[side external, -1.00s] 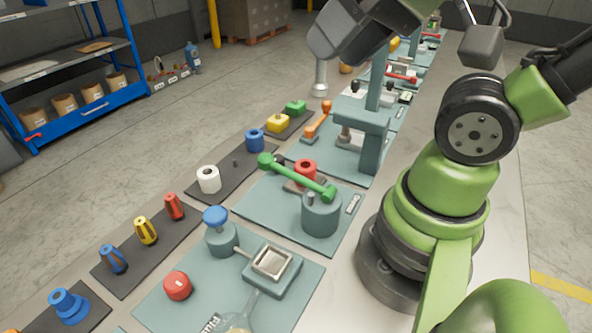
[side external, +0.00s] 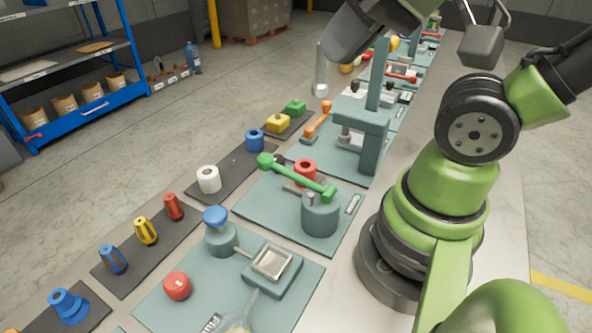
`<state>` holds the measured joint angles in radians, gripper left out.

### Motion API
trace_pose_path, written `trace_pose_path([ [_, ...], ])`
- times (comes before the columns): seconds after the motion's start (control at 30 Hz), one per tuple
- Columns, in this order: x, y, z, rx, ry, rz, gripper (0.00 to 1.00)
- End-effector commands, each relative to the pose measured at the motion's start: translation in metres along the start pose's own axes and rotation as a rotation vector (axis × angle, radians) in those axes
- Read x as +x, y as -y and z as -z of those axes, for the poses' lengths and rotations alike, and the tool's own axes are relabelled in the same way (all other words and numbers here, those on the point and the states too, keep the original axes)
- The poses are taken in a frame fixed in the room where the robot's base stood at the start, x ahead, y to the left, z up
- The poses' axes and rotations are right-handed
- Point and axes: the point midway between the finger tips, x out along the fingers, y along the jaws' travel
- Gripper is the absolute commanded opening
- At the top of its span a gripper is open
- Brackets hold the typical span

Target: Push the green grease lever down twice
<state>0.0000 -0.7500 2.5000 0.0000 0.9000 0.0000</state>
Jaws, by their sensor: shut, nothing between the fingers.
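The green grease lever (side external: 296,176) is a long bar with a round knob at its left end. Its right end joins the top of a grey-teal round pot (side external: 320,214) on a teal mat (side external: 262,215). The bar runs up and left in the picture, clear of the mat. I cannot tell its exact angle. A red ring-shaped part (side external: 305,168) shows just behind the bar. Nothing touches the lever. My wrist shows as a dark grey link at the top, well behind the lever. The fingertips of my gripper cannot be made out.
A teal press column (side external: 371,140) stands behind the lever. In front are a blue-knobbed valve (side external: 216,217), a metal tray (side external: 272,262) and a red knob (side external: 177,286). A pale post (side external: 320,75) is upright at the back.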

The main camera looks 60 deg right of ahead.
Motion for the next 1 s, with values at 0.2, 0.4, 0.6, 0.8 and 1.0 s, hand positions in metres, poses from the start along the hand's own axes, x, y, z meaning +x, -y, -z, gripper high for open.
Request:
trace_pose_path([
  [0.2, 0.0, 0.0, 0.0, 0.0, 0.0, 0.0, 0.0],
  [0.4, 0.0, 0.0, 0.0, 0.0, 0.0, 0.0, 0.0],
  [0.6, 0.0, 0.0, 0.0, 0.0, 0.0, 0.0, 0.0],
  [0.8, 0.0, 0.0, 0.0, 0.0, 0.0, 0.0, 0.0],
  [1.0, 0.0044, 0.0002, 0.0004, 0.075, 0.032, -0.003, 0.0],
])
